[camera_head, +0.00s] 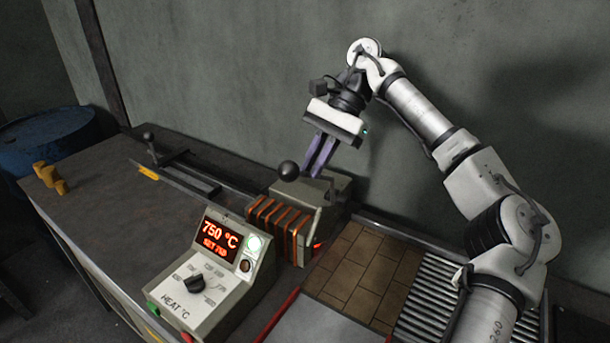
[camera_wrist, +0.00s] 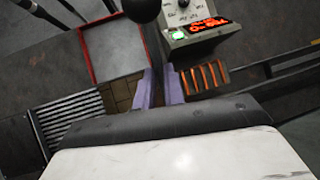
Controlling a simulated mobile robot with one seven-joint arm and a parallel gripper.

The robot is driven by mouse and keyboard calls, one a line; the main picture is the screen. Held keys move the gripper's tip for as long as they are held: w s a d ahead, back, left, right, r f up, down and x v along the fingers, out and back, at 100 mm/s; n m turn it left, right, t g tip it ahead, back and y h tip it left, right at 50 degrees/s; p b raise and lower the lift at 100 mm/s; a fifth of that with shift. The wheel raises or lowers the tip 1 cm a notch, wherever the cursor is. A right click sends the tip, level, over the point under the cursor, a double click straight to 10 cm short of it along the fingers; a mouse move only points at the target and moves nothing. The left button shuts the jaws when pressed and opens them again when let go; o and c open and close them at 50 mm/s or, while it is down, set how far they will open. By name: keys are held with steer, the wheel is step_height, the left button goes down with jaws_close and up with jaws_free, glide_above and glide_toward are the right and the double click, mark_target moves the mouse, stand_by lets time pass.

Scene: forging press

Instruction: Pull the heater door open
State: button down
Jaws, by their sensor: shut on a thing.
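The heater (camera_head: 322,208) is a grey-beige box with copper coil bars (camera_head: 278,230) on its front left; the bars also show in the wrist view (camera_wrist: 204,77). My gripper (camera_head: 314,176) reaches down over the top of the heater with its purple fingers close together. In the wrist view the fingertips (camera_wrist: 160,73) point past the coil. The gripper is shut on what seems to be the heater door's handle, largely hidden by the fingers. A black ball knob (camera_head: 288,171) is just left of the fingertips and looms at the wrist view's top (camera_wrist: 140,8). The door's outline is unclear.
A control box (camera_head: 212,270) reading 750 °C stands in front of the heater. Brick tiles (camera_head: 362,270), a red-edged tray (camera_head: 318,322) and a roller track (camera_head: 432,303) lie right. Brass pieces (camera_head: 52,179) and a lever rail (camera_head: 180,173) are left on the bench.

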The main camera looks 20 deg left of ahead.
steer(key=shift+g, duration=0.9)
steer(key=shift+w+d+r, duration=0.15)
steer(key=shift+w+r, duration=0.4)
steer(key=shift+w, duration=0.35)
steer(key=shift+w+d+r, duration=0.1)
steer(key=shift+w+r, duration=0.45)
steer(key=shift+w, duration=0.35)
steer(key=c, duration=1.5)
jaws_free()
steer(key=shift+s+f, duration=0.1)
